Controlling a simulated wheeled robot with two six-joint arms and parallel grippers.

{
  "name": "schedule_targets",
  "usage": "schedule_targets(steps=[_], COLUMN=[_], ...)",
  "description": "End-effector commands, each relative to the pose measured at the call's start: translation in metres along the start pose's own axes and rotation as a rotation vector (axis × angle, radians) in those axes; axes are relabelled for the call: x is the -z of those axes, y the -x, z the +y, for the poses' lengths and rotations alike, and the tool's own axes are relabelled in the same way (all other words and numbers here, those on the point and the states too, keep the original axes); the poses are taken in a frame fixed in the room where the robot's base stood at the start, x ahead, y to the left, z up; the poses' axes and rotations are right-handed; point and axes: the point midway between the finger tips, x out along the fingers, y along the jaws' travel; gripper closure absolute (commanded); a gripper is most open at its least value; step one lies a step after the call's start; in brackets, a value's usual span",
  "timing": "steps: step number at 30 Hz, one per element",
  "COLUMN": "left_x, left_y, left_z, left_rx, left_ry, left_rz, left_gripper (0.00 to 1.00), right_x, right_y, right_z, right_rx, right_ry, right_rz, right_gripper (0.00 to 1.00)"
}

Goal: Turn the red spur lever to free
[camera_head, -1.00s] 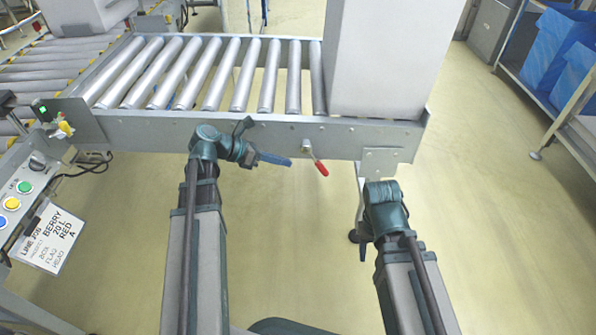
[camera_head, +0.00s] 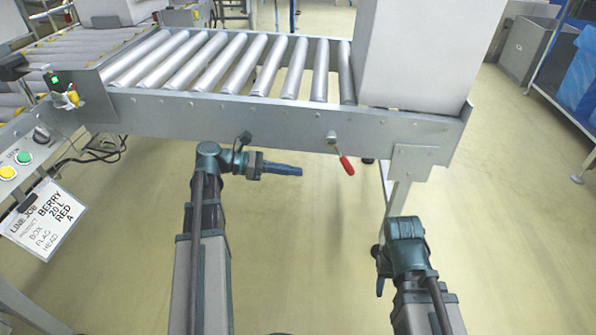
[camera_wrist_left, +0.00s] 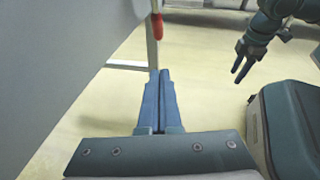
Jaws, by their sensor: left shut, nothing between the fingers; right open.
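The red spur lever (camera_head: 346,165) hangs from a pivot on the front rail of the roller conveyor, tilted down and to the right. Its red grip also shows at the top of the left wrist view (camera_wrist_left: 157,27). My left gripper (camera_head: 300,170) is shut and empty, pointing right, short of the lever with a visible gap. Its closed blue fingers show in the left wrist view (camera_wrist_left: 160,75), with the lever beyond their tips. My right gripper (camera_wrist_left: 236,77) is open and empty in the left wrist view. In the head view its fingers are mostly hidden by its arm.
A large pale box (camera_head: 415,55) stands on the right end of the rollers. The conveyor's grey front rail (camera_head: 240,112) runs above my left gripper, with a support leg (camera_head: 397,190) right of the lever. A button panel with a label card (camera_head: 45,218) is at left.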

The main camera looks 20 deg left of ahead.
Motion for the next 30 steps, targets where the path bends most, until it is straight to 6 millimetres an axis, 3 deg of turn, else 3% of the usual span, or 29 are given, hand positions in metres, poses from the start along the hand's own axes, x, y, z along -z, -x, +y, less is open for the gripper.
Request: schedule_targets(steps=[3, 11, 13, 18, 30], left_x=[0.003, 0.003, -0.013, -0.024, -0.028], left_y=[-0.028, -0.078, -0.083, -0.096, -0.102], left_z=[-0.001, -0.001, -0.001, 0.0, 0.0], left_rx=[0.004, 0.003, 0.002, 0.0, -0.001], left_ry=[-0.001, 0.0, 0.001, 0.0, 0.001], left_rz=[0.0, 0.001, 0.0, 0.0, 0.0], left_gripper=[1.0, 1.0, 1.0, 1.0, 1.0], right_x=[0.001, 0.001, 0.0, 0.0, 0.0], right_y=[-0.01, -0.022, -0.008, 0.0, 0.002], right_z=[-0.001, -0.002, -0.001, 0.0, 0.0], right_rx=[0.0, 0.0, 0.0, 0.0, 0.0], right_ry=[0.0, 0.0, 0.0, 0.0, 0.0], right_rz=[0.0, 0.0, 0.0, 0.0, 0.0], right_gripper=[0.5, 0.5, 0.5, 0.5, 0.5])
